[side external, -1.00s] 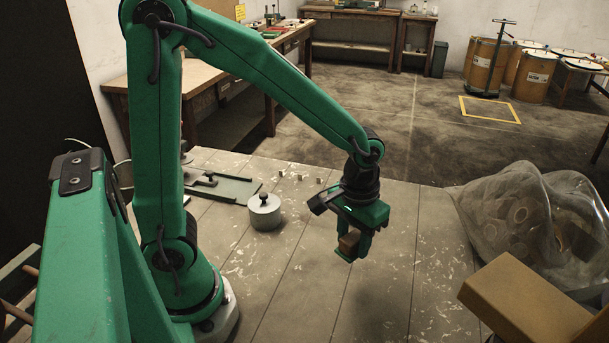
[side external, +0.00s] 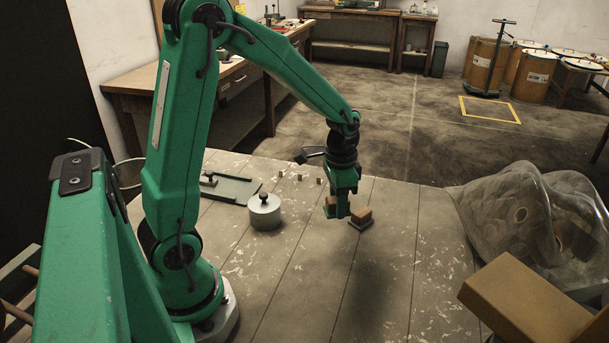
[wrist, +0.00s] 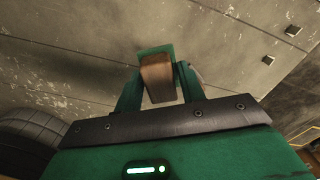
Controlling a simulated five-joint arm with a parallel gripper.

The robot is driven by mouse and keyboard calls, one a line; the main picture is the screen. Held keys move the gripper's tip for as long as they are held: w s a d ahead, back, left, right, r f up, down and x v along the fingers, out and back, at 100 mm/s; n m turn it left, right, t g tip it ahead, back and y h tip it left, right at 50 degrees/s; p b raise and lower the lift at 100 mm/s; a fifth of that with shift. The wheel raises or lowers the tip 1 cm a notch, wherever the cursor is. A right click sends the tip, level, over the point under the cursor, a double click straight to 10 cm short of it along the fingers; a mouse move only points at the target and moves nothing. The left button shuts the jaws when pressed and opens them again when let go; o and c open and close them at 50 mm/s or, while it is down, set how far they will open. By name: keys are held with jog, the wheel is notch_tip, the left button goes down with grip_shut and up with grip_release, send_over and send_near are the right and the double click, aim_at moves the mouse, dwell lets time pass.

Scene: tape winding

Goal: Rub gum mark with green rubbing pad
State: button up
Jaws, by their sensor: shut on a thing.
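My gripper (side external: 342,214) is shut on the green rubbing pad, a brown block with a green face. In the side view the pad (side external: 331,207) shows partly behind the fingers, just over the plank table top (side external: 300,270). In the wrist view the brown block (wrist: 158,80) sits between the two fingers, with its green edge (wrist: 155,51) at the far end. A second brown block (side external: 361,215) with a dark grey base rests on the table just right of my gripper. The table has many pale flecks, and I cannot tell which is the gum mark.
A grey lidded pot (side external: 264,212) with a black knob and a green plate (side external: 236,190) stand to the left. Several small blocks (side external: 299,177) lie behind. A clear bag of rolls (side external: 530,215) and a cardboard box (side external: 525,300) are at right. The front middle is clear.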

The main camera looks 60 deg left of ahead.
aim_at(320, 221)
jog(key=a+f+m, duration=0.1)
jog(key=a+m, duration=0.2)
jog(key=a, duration=0.5)
jog(key=shift+w+f, duration=0.1)
jog(key=shift+f, duration=0.05)
jog(key=shift+f, duration=3.4)
jog(key=shift+s+a+f, duration=0.4)
jog(key=shift+f, duration=0.25)
jog(key=shift+c, duration=0.3)
jog(key=shift+s+a, duration=2.25)
jog(key=shift+w+d, duration=2.5)
jog(key=shift+w+d+r, duration=0.1)
jog(key=shift+w+d, duration=0.1)
notch_tip(320, 221, up, 8)
